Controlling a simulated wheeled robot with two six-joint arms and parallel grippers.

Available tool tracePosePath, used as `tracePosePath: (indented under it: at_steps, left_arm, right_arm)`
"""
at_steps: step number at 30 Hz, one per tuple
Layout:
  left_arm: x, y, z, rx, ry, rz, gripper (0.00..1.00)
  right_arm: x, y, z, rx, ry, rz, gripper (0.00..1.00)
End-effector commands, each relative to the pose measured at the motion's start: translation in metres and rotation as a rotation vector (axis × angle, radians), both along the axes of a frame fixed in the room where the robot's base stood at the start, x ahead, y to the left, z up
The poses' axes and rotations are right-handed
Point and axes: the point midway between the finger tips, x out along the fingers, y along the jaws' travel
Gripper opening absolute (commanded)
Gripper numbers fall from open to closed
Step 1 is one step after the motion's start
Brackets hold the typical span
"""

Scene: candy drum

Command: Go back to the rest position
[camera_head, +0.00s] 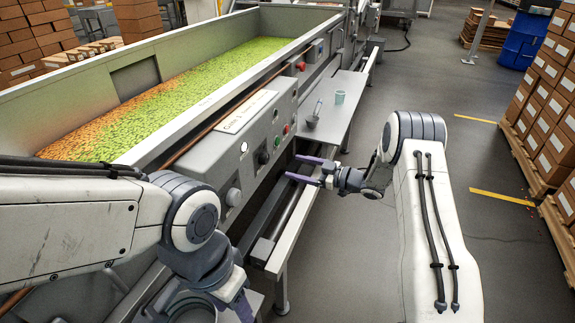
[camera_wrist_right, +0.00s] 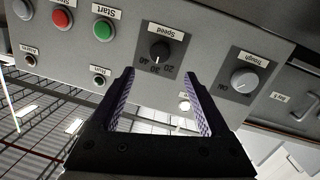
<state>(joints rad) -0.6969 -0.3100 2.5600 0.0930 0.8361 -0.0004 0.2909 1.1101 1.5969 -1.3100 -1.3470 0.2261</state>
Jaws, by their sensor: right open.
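My right gripper (camera_head: 298,168) is open, with its purple fingers spread and nothing between them. It points left at the grey control panel (camera_head: 248,143) of the candy machine, apart from it as far as I can tell. In the right wrist view the open fingers (camera_wrist_right: 160,85) frame the space below the Speed knob (camera_wrist_right: 160,51). The Trough knob (camera_wrist_right: 244,78) is to the right and the green Start button (camera_wrist_right: 103,30) to the left. My left gripper (camera_head: 240,303) hangs low at the bottom edge, partly cut off; its jaw opening is hidden.
A long trough (camera_head: 272,55) holds green and orange candy. Stacked boxes (camera_head: 545,105) and a blue drum (camera_head: 522,40) stand at right. Open floor (camera_head: 500,235) lies right of my right arm.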

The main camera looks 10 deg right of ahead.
Motion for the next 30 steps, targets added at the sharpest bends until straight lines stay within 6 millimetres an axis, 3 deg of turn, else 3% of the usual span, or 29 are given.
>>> tracePosePath:
  at_steps: [17, 20, 25, 28, 30]
  left_arm:
    - [0.000, 0.000, 0.000, 0.000, 0.000, 0.000, 0.50]
    - [0.000, 0.000, 0.000, 0.000, 0.000, 0.000, 0.50]
    - [0.000, 0.000, 0.000, 0.000, 0.000, 0.000, 0.50]
    - [0.000, 0.000, 0.000, 0.000, 0.000, 0.000, 0.50]
    - [0.000, 0.000, 0.000, 0.000, 0.000, 0.000, 0.50]
  right_arm:
    - [0.001, 0.001, 0.004, -0.015, 0.001, -0.010, 0.80]
    - [0.011, 0.016, 0.018, -0.077, 0.011, -0.057, 0.80]
    - [0.023, 0.057, 0.059, -0.261, 0.088, -0.233, 0.80]
    - [0.004, 0.078, 0.080, -0.365, 0.179, -0.343, 0.80]
    - [-0.021, 0.088, 0.092, -0.429, 0.257, -0.409, 0.80]
